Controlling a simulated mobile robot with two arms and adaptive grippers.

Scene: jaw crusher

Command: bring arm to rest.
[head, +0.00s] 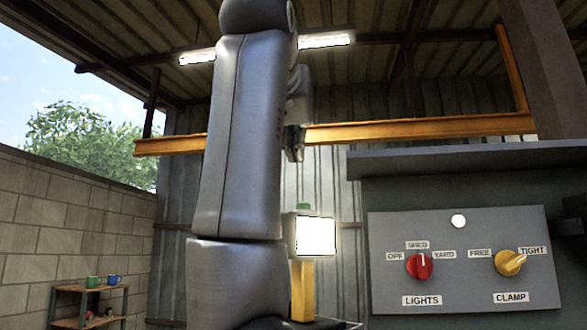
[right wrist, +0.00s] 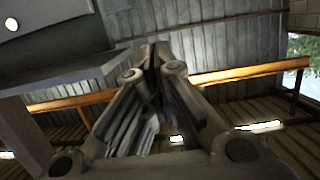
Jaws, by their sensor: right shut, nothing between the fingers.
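My right arm stands upright through the middle of the head view, its grey links hiding part of the scene behind. My right gripper (head: 293,144) shows small and dark at the right edge of that arm, in front of the corrugated wall. In the right wrist view the fingers of the gripper (right wrist: 155,55) come together at their tips with nothing between them. The gripper is in free air, apart from the control panel (head: 385,240). My left gripper is not in view.
The panel has a red LIGHTS knob (head: 419,265) pointing up to SHED and a yellow CLAMP knob (head: 510,262) turned towards TIGHT. A lit lamp (head: 316,236) stands left of the panel. A yellow beam (head: 420,129) crosses behind. A shelf (head: 90,290) with mugs stands far left.

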